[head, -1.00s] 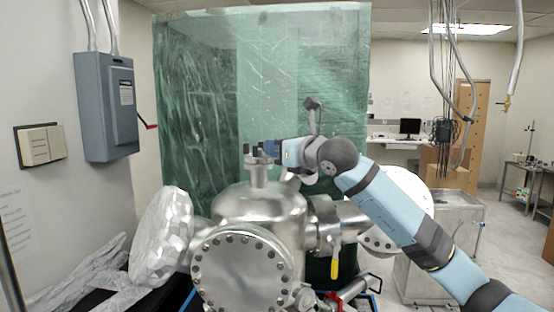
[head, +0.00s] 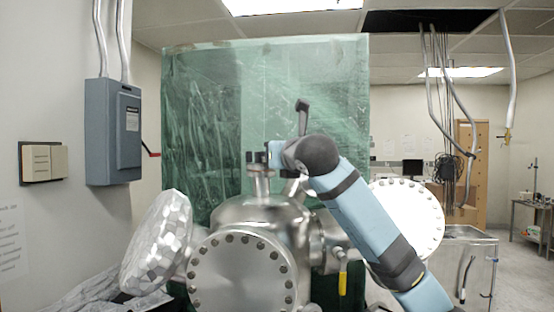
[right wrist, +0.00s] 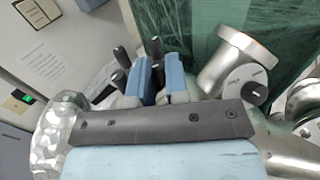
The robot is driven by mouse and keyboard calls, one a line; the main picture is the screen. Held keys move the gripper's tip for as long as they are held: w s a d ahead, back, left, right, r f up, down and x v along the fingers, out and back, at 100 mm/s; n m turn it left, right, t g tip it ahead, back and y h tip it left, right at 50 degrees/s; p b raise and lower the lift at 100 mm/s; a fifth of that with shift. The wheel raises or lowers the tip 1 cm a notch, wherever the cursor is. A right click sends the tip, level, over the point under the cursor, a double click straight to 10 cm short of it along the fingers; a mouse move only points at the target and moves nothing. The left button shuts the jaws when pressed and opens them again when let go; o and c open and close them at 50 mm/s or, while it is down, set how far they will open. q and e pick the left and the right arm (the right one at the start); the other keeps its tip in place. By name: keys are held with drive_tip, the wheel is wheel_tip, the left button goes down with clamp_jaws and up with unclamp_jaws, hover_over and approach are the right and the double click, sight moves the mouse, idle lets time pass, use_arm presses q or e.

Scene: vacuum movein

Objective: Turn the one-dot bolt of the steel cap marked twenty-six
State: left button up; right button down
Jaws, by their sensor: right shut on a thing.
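A silver steel port (head: 261,184) rises from the top of the vacuum chamber, with dark bolts (head: 250,157) standing on its rim. My right gripper (head: 268,155) is at this rim, beside these bolts. In the right wrist view its blue fingers (right wrist: 160,82) are closed around a dark bolt (right wrist: 157,73). Other dark bolts (right wrist: 121,55) stand just left of the fingers and beyond them. The cap under the fingers is mostly hidden by the gripper, and no number or dot can be read. My left gripper is not in view.
The steel chamber (head: 243,268) with a bolted round flange fills the lower middle. A foil-wrapped disc (head: 158,243) stands left, and a white bolted flange (head: 410,215) right. A silver side port (right wrist: 237,62) is close right of the fingers. A green curtain (head: 205,120) hangs behind.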

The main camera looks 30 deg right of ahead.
drive_tip(key=c, duration=1.1)
unclamp_jaws()
drive_tip(key=shift+s, duration=0.1)
drive_tip(key=shift+s, duration=0.35)
drive_tip(key=s+b, duration=0.2)
drive_tip(key=s, duration=1.1)
drive_tip(key=shift+a+b, duration=0.35)
drive_tip(key=shift+w, duration=0.1)
